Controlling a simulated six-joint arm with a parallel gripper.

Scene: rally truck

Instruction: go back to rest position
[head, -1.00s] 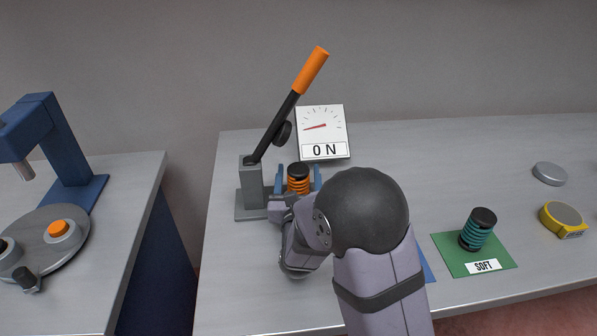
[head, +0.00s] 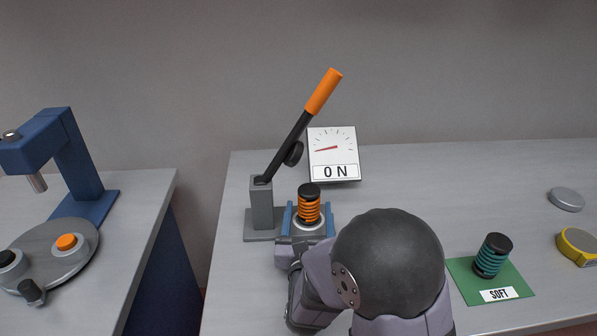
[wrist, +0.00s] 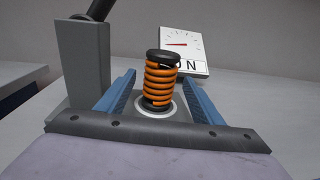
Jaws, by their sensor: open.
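My gripper (head: 309,212) is open in front of the lever stand. Its two blue fingers flank the lower part of an orange spring (head: 309,206) with black ends, with a gap on each side. In the wrist view the spring (wrist: 159,80) stands upright on a round pale seat between the fingers (wrist: 158,78), untouched. My arm hides part of the bench below. The lever (head: 296,136) has an orange handle and leans up to the right from its grey stand (head: 262,205).
A gauge panel (head: 333,153) reading ON stands behind. A blue press (head: 75,150) stands on the left bench. The back right bench is clear.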

